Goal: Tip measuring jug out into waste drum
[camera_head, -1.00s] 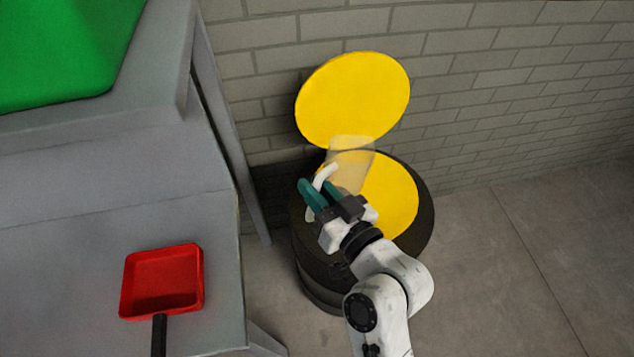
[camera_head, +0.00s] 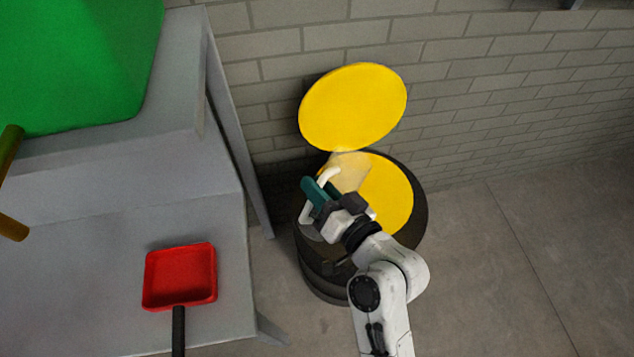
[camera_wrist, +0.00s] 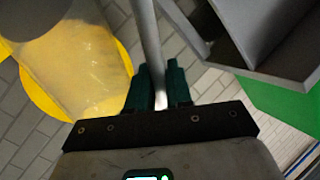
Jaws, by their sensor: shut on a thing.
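The measuring jug (camera_head: 350,171) is translucent with a white handle. In the head view it hangs tilted over the waste drum, partly hidden by my gripper. My gripper (camera_head: 317,190) has teal fingers and is shut on the handle. In the wrist view the handle is a pale bar between the fingers (camera_wrist: 158,82), and the jug's clear body (camera_wrist: 80,62) is at the left. The waste drum (camera_head: 325,280) is dark with a yellow top area, and its round yellow lid (camera_head: 352,108) stands open against the wall. I cannot tell whether the jug holds anything.
A grey bench-like structure (camera_head: 110,225) fills the left, close beside the drum. On it lie a red dustpan-like tray (camera_head: 180,278) with a dark handle and a green object (camera_head: 85,60). A brown-yellow handle shows at the left edge. Brick wall behind; floor at right is clear.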

